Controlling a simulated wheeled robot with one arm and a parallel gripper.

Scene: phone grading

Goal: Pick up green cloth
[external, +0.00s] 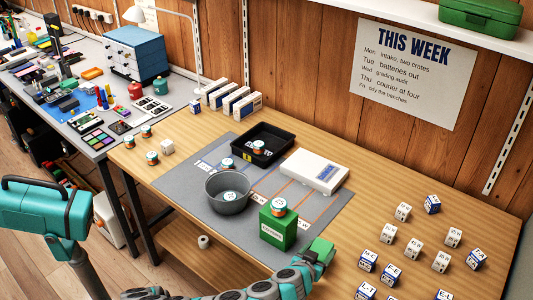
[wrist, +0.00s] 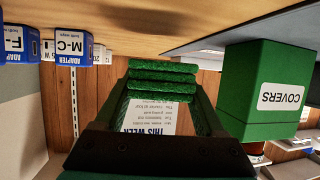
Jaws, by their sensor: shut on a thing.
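My gripper (external: 308,264) is at the front edge of the bench, just right of the green COVERS box (external: 272,232). It is shut on the green cloth (external: 322,246). In the wrist view, which is upside down, the folded green cloth (wrist: 162,82) sits in layers between the fingertips of my gripper (wrist: 160,100). The green COVERS box (wrist: 270,65) stands beside it, apart from the fingers. I cannot tell how far the cloth is above the bench.
A grey bowl (external: 228,204), a black tray (external: 283,134) and a white scale (external: 314,171) stand on the grey mat (external: 180,182). A small jar (external: 279,206) shows at the top of the COVERS box. Several labelled small boxes (external: 413,249) are scattered on the right.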

